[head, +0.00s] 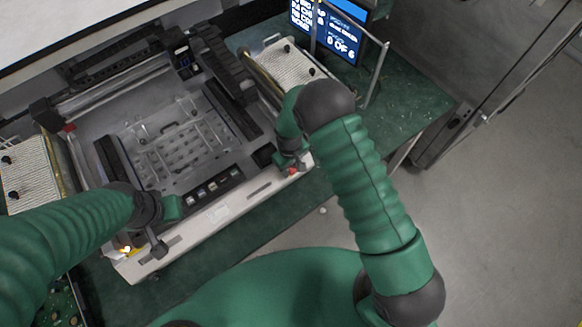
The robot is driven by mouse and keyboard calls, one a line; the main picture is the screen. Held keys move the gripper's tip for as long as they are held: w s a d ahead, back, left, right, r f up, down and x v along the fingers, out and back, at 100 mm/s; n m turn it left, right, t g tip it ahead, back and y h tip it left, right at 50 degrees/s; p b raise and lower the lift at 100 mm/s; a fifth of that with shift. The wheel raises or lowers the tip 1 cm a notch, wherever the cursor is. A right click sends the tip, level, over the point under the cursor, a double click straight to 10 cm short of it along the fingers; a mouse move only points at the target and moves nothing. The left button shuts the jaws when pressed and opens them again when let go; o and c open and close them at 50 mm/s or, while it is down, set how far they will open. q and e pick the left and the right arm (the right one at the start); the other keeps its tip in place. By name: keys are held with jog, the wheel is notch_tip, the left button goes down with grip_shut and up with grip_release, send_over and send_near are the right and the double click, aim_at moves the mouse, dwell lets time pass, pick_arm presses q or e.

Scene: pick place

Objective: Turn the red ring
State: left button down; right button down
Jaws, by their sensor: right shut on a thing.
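The red ring (292,171) is a small red part at the front right corner of the white-fronted machine (215,218). My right gripper (288,162) reaches down to it from above and is shut on it. The fingers and wrist hide most of the ring, so its turned angle does not show. My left gripper (165,228) is over the front left part of the machine, near a small lit yellow spot (126,249). Whether its fingers are open or shut is unclear.
The machine's recessed bed holds a clear plate (180,145) with a grid of parts. White ribbed trays flank it at right (285,62) and left (28,185). A blue screen (340,28) stands at the back. The grey floor (500,220) at right is clear.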

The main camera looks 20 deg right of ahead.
jog(key=y+b, duration=0.1)
jog(key=m+y, duration=0.1)
jog(key=m+y+b, duration=0.1)
jog(key=shift+w+d+g+b, duration=0.3)
jog(key=shift+d, duration=0.05)
jog(key=shift+s+d+m+y+b, duration=0.1)
jog(key=shift+d+m+y+b, duration=0.05)
jog(key=shift+m+y+b, duration=0.75)
jog(key=shift+m+y, duration=0.3)
jog(key=shift+m, duration=0.1)
jog(key=c, duration=1.3)
grip_release()
jog(key=o, duration=0.4)
jog(key=b+v, duration=0.3)
jog(key=v, duration=1.3)
jog(key=shift+w+d+r, duration=0.25)
jog(key=shift+w+d, duration=0.05)
jog(key=shift+d, duration=0.05)
